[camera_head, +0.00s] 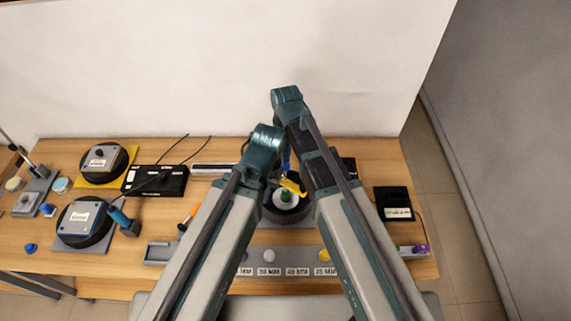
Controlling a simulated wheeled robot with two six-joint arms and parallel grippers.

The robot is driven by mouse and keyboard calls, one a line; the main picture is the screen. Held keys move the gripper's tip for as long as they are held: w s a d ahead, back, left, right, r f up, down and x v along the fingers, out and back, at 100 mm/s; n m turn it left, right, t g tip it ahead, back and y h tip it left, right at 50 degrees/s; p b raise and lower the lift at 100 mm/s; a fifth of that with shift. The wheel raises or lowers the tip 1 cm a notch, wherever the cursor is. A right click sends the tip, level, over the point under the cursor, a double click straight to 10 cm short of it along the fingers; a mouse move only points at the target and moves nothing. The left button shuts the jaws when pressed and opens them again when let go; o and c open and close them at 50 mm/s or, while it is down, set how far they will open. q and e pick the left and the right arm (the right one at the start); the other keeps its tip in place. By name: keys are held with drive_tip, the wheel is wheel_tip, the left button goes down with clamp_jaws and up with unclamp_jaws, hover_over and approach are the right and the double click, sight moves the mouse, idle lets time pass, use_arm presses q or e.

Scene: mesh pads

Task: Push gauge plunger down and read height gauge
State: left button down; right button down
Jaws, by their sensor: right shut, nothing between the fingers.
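A round dark fixture (275,213) stands at the table's middle, between my two arms. A pale disc with a green centre (286,197) sits on it; this looks like the gauge area, but the plunger cannot be made out. A small yellow piece (293,184) lies over its far edge. My right gripper (286,167) is small and partly hidden behind the arms, just beyond the disc. It is shut with nothing held; contact with the gauge cannot be told. My left gripper is hidden behind my arm links.
A front row holds round buttons, one white (269,256) and one yellow (324,255), above millimetre labels (297,272). At left are round mesh pads (84,222), a black box (155,181) and a blue-handled tool (124,220). A black labelled device (393,203) is at right.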

drive_tip(key=shift+f, duration=0.1)
idle(0.6)
drive_tip(key=shift+f+b, duration=1.4)
drive_tip(key=shift+b, duration=0.1)
drive_tip(key=shift+r, duration=0.1)
wheel_tip(320, 180, up, 9)
drive_tip(key=p, duration=0.9)
